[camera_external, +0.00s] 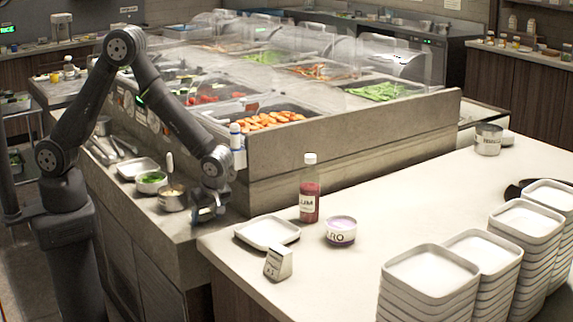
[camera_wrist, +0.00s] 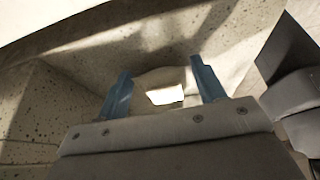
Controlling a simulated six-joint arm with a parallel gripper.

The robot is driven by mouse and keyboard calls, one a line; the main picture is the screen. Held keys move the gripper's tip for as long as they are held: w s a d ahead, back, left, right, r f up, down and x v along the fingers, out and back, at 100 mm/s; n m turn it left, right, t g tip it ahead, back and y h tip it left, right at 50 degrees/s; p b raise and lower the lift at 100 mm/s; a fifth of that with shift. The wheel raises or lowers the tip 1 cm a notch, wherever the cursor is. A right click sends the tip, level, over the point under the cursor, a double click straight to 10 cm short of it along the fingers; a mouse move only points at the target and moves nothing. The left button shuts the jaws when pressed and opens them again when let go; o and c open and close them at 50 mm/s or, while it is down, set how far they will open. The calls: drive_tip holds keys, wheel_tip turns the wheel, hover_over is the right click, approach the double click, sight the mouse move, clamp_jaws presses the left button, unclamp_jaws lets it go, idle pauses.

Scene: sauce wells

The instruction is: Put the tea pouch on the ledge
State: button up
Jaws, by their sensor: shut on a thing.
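My gripper (camera_external: 208,213) is low at the right end of the speckled stone ledge (camera_external: 150,205) that runs along the front of the salad bar. In the wrist view its two blue fingers (camera_wrist: 163,88) stand apart with a pale beige thing with a white patch between them, which looks like the tea pouch (camera_wrist: 165,94). The gripper is shut on it. In the external view the pouch cannot be made out behind the fingers. The wrist view shows speckled stone around the fingers; whether the pouch touches it I cannot tell.
On the ledge left of my gripper are a steel cup (camera_external: 172,200), a bowl of greens (camera_external: 151,183) and a white dish (camera_external: 137,168). On the counter at right stand a red bottle (camera_external: 310,195), a white tray (camera_external: 267,233), a small tub (camera_external: 341,232) and stacked plates (camera_external: 430,275).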

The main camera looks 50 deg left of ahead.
sight(204, 213)
drive_tip(key=o, duration=1)
drive_tip(key=shift+f, duration=0.15)
drive_tip(key=v, duration=1.2)
drive_tip(key=x, duration=1.2)
wheel_tip(204, 213, up, 3)
drive_tip(key=shift+f, duration=0.15)
drive_tip(key=shift+r, duration=0.75)
